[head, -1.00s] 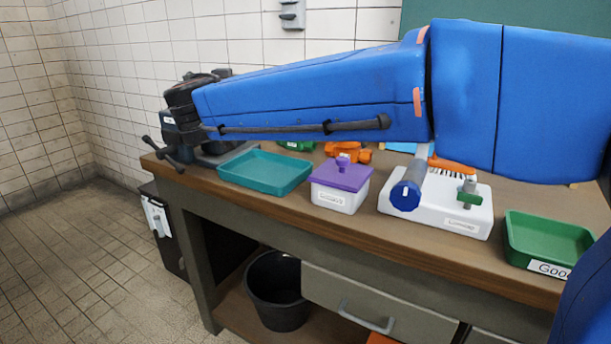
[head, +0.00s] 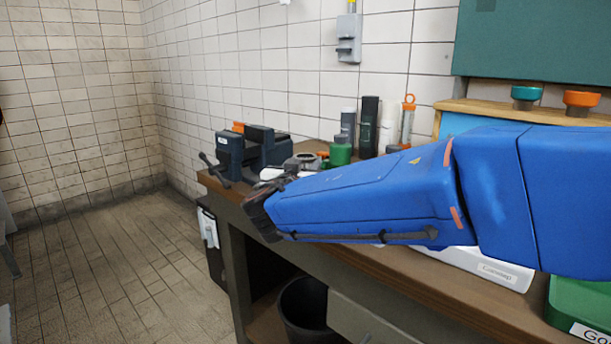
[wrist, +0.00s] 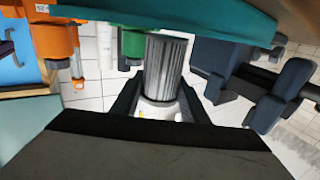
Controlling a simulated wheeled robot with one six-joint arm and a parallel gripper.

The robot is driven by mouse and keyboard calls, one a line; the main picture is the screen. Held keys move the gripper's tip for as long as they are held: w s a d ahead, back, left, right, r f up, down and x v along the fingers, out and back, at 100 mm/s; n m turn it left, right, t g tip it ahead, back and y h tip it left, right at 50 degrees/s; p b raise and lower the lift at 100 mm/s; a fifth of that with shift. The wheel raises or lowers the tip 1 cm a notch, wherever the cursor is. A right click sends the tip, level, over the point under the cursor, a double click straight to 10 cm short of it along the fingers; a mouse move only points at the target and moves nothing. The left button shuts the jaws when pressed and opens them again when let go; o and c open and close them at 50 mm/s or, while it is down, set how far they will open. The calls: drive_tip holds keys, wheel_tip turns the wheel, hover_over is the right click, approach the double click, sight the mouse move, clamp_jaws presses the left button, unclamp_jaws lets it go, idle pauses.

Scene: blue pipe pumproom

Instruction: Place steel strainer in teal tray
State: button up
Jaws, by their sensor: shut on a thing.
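In the wrist view my gripper (wrist: 163,100) is shut on the steel strainer (wrist: 166,62), a grey ridged cylinder between the two dark fingers. The wrist picture looks upside down. The teal tray (wrist: 205,22) spans its top edge, apart from the strainer in the picture; how far apart I cannot tell. In the head view the dark end of my arm with the gripper (head: 264,212) is over the left part of the bench. My blue arm hides the tray there, and I cannot make out the strainer.
A dark blue vise (head: 250,152) stands at the bench's left end. Behind my arm are a green fitting (head: 340,152) and a tall black cylinder (head: 369,125). A green tray (head: 580,305) is at the right front. A black bucket (head: 304,305) stands below.

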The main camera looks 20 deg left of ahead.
drive_tip(key=shift+f, duration=1.45)
drive_tip(key=shift+f, duration=0.1)
drive_tip(key=o, duration=1.1)
drive_tip(key=s, duration=0.4)
drive_tip(key=s+d, duration=0.1)
drive_tip(key=s, duration=0.7)
drive_tip(key=shift+d, duration=0.3)
